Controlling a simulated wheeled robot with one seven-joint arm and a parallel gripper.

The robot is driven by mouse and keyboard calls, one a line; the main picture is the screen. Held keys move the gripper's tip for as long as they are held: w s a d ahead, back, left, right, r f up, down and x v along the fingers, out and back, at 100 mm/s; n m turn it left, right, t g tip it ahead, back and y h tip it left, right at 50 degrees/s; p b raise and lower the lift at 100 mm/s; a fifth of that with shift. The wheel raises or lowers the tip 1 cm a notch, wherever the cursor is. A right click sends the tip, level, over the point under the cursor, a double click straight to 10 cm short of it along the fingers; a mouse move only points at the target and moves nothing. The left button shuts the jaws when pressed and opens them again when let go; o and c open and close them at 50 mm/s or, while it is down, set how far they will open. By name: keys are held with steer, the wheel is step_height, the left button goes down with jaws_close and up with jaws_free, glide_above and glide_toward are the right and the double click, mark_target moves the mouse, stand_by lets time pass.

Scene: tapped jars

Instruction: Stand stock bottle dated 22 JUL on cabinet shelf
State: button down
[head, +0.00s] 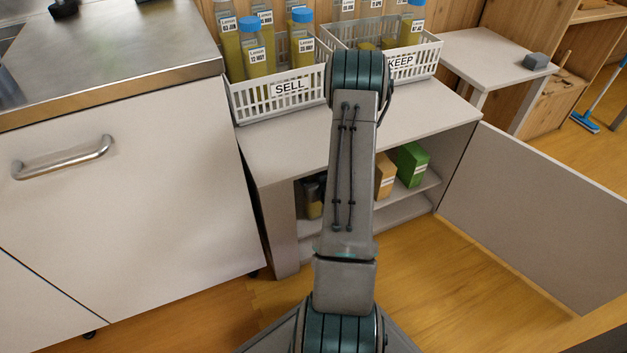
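Several blue-capped bottles of yellow-green liquid stand in a white crate labelled SELL (285,106). More stand in a white crate labelled KEEP (428,66). Their labels are small; one bottle (255,51) seems to read 12 NOV. I cannot make out 22 JUL on any bottle. Below the crates is an open cabinet with a shelf (426,183). A dark item with a yellowish lower part (313,197) shows inside at the left, partly behind my arm; I cannot tell what it is. My arm crosses the middle of the view and my gripper is not visible.
An orange box (385,175) and a green box (411,164) stand on the cabinet shelf. The cabinet door (540,210) is swung open at the right. A steel-topped counter (120,55) stands at the left. A small table (480,52) holds a grey block (536,61).

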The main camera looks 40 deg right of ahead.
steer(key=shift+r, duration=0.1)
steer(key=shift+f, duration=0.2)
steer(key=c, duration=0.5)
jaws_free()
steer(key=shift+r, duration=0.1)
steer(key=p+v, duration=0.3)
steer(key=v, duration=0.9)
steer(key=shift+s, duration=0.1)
